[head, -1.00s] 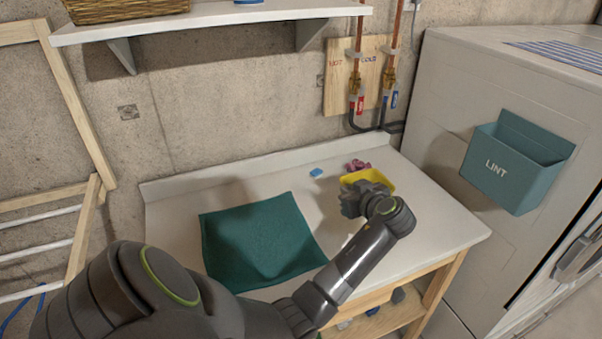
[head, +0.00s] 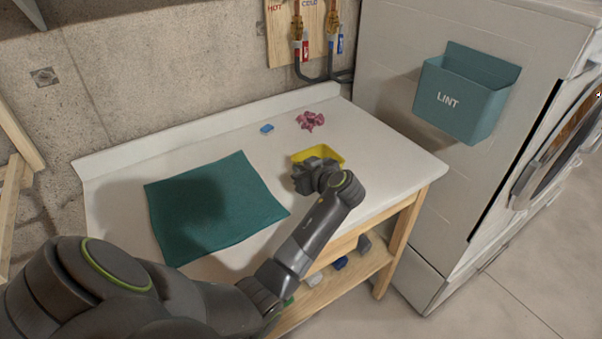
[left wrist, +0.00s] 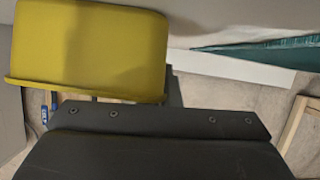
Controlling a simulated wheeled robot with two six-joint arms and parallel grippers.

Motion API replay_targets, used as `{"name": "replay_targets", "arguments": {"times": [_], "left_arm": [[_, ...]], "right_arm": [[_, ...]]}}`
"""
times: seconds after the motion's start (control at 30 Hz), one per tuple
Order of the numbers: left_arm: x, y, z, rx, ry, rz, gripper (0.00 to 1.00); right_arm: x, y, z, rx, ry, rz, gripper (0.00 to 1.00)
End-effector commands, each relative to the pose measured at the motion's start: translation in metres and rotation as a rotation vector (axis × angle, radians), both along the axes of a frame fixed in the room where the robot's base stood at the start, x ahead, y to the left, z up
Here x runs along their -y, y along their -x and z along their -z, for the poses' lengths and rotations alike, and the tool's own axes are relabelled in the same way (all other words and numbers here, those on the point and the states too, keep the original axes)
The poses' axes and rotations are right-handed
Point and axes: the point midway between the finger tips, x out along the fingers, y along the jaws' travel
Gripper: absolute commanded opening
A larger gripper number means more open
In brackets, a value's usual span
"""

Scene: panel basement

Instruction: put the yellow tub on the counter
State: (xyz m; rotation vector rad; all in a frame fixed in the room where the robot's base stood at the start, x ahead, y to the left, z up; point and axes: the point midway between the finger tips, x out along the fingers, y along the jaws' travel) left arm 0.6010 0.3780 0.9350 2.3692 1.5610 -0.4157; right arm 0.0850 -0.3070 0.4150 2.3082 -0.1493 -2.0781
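The yellow tub (head: 327,155) is over the right part of the white counter (head: 386,170), and its inside shows in the head view. My left gripper (head: 312,172) is at the tub's near side and appears shut on its rim; the fingertips are mostly hidden. In the left wrist view the tub (left wrist: 88,42) is large at upper left, its rim close against the dark gripper body. I cannot tell whether its bottom touches the counter. My right gripper is not in view.
A teal cloth (head: 212,205) lies on the counter's left part. A blue block (head: 267,129) and a crumpled pink thing (head: 310,121) lie behind the tub. A lint bin (head: 462,95) hangs on the white machine at right. A lower shelf (head: 340,279) holds small items.

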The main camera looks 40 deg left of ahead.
Motion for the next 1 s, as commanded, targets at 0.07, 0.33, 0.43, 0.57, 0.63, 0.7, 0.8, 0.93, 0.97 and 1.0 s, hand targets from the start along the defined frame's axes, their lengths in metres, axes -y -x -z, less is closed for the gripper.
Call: {"name": "replay_targets", "arguments": {"times": [0.07,0.33,0.43,0.57,0.63,0.7,0.8,0.93,0.97,1.0], "left_arm": [[0.0001,-0.0002,-0.0018,0.001,0.0,0.001,0.0],[0.0002,0.0,0.0014,0.0,0.001,0.0,0.08],[0.0002,0.0,0.0014,0.0,0.001,0.0,0.21],[0.0002,0.0,0.0014,0.0,0.001,0.0,0.24],[0.0002,0.0,0.0014,0.0,0.001,0.0,0.24],[0.0002,0.0,0.0014,0.0,0.001,0.0,0.24],[0.0002,0.0,-0.0001,0.0,0.001,0.0,0.24],[0.0002,-0.0005,-0.0035,-0.001,0.001,0.001,0.24],[0.0,-0.0009,-0.0044,0.0,0.001,0.002,0.24],[-0.0002,-0.0015,-0.006,0.0,0.001,0.003,0.24]], "right_arm": [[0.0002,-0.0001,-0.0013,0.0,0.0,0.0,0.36],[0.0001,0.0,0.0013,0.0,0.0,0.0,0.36],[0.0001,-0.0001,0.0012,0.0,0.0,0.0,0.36],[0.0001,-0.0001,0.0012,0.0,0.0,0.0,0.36],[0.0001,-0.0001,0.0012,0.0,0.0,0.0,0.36],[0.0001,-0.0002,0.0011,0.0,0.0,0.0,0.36],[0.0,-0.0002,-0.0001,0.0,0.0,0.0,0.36],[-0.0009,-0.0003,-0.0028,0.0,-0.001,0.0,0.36],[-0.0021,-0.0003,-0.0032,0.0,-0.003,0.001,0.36],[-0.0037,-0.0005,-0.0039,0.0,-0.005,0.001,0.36]]}}
